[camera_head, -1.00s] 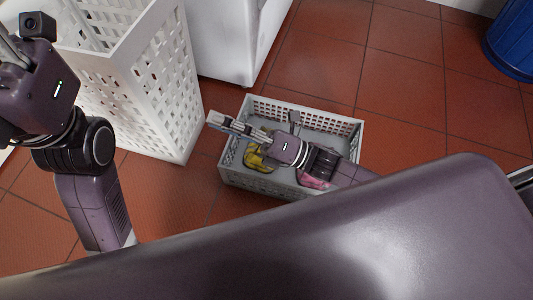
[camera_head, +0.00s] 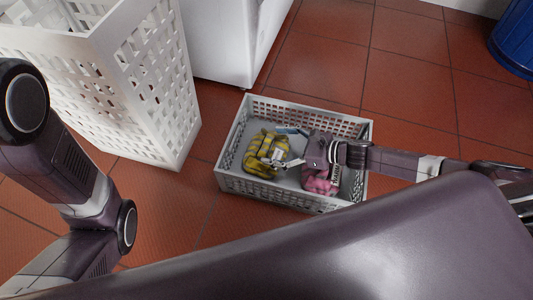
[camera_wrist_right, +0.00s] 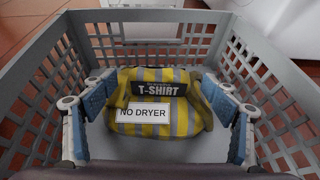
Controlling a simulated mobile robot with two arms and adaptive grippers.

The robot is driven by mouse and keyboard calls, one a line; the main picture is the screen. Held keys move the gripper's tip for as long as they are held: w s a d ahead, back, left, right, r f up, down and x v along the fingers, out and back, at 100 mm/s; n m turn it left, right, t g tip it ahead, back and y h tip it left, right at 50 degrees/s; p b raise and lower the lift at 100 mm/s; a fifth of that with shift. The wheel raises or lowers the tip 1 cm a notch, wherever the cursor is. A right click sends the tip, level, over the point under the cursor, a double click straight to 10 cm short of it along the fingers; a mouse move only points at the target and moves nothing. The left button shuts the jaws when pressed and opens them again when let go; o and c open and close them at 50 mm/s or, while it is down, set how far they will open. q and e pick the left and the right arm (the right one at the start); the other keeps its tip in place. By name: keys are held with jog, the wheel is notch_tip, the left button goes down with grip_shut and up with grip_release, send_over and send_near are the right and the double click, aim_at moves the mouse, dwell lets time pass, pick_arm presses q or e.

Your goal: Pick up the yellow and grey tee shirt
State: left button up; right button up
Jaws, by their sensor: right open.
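The yellow and grey tee shirt (camera_head: 258,148) lies folded in the left part of a low grey basket (camera_head: 240,183) on the floor. In the right wrist view the striped shirt (camera_wrist_right: 183,122) bears a dark "T-SHIRT" label and a white "NO DRYER" tag. My left gripper is out of view; only links of that arm show at the left.
A pink cloth (camera_head: 320,180) lies in the basket's right part, partly under my right arm. The basket's perforated walls surround the gripper. A tall white hamper (camera_head: 155,90) stands at the left, a white cabinet (camera_head: 230,40) behind.

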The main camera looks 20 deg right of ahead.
aim_at(270, 145)
jog(key=x, duration=0.1)
jog(key=b+x, duration=0.1)
jog(key=shift+w+a+f, duration=0.15)
jog(key=shift+f, duration=0.2)
jog(key=shift+w+a, duration=0.2)
jog(key=shift+a, duration=0.1)
jog(key=c, duration=1.4)
jog(key=shift+c, duration=0.3)
jog(key=shift+r, duration=0.1)
